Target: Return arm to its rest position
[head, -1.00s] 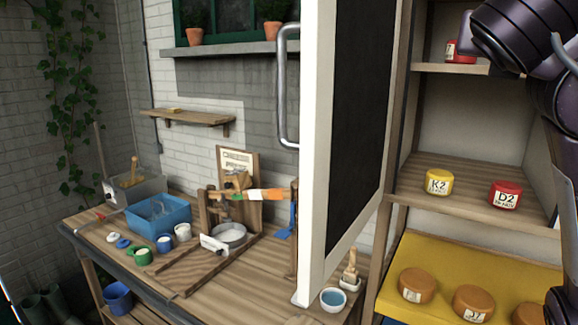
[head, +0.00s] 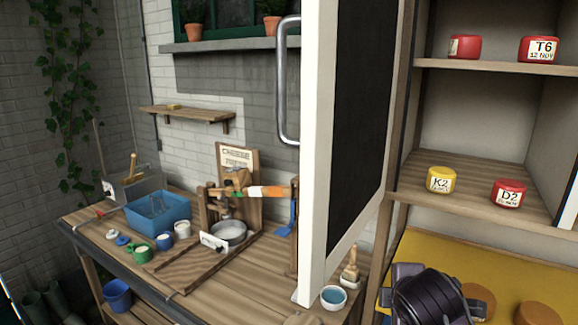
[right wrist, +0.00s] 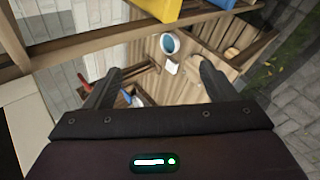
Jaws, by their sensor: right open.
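My right arm (head: 428,298) shows as a dark link at the bottom right of the head view, in front of the yellow shelf mat. Its fingertips are hidden there. In the right wrist view my right gripper (right wrist: 160,72) is open, with its two fingers spread wide and nothing between them. Beyond the fingers lies the wooden bench with a small blue-filled bowl (right wrist: 170,44). My left gripper is not in view.
A tall shelf (head: 470,68) on the right holds red and yellow tubs, such as K2 (head: 440,180) and D2 (head: 509,193). Orange rounds lie on the yellow mat (head: 420,248). An open cabinet door (head: 312,150) stands between shelf and bench (head: 255,285).

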